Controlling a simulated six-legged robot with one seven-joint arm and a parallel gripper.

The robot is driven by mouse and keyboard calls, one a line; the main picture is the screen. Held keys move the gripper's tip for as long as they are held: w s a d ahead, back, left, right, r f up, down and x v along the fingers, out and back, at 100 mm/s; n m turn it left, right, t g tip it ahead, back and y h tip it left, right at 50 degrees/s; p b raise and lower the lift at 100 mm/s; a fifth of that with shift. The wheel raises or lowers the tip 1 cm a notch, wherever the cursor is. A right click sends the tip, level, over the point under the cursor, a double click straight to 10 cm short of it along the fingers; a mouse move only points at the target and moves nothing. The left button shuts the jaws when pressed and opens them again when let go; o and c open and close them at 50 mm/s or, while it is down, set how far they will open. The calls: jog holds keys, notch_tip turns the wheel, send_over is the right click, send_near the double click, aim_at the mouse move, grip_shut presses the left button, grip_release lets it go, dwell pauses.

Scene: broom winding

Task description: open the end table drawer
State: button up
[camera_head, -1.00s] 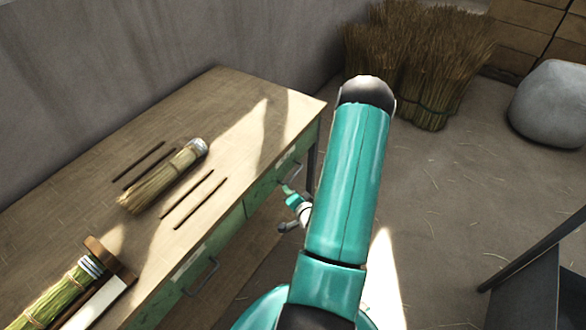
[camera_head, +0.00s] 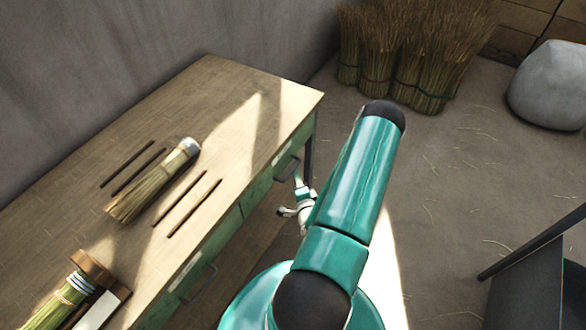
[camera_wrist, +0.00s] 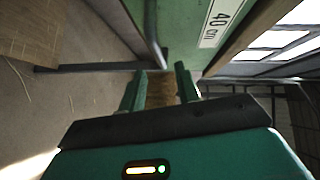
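The end table (camera_head: 225,110) is a long workbench with a wooden top and green drawer fronts on its right side. The far drawer (camera_head: 262,186) has a dark bar handle (camera_head: 289,169), and the near drawer has a similar handle (camera_head: 200,285). Both drawers look closed. My gripper (camera_head: 297,190) is low beside the far drawer, close to its handle; contact cannot be told. In the wrist view, the two fingers of my gripper (camera_wrist: 160,88) are apart, with a brown surface showing between them. A green front (camera_wrist: 190,30) with a "40 cm" label is just beyond.
Brush bundles (camera_head: 153,183) and thin dark sticks (camera_head: 194,207) lie on the tabletop. Straw bundles (camera_head: 410,55) and a grey rounded sack (camera_head: 550,85) stand at the back. A dark metal frame (camera_head: 530,270) is at lower right. The floor between is mostly clear.

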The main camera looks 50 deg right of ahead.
aim_at(293, 169)
jog(key=x, duration=0.6)
jog(key=shift+w+d, duration=0.1)
jog(key=shift+w, duration=0.15)
grip_shut()
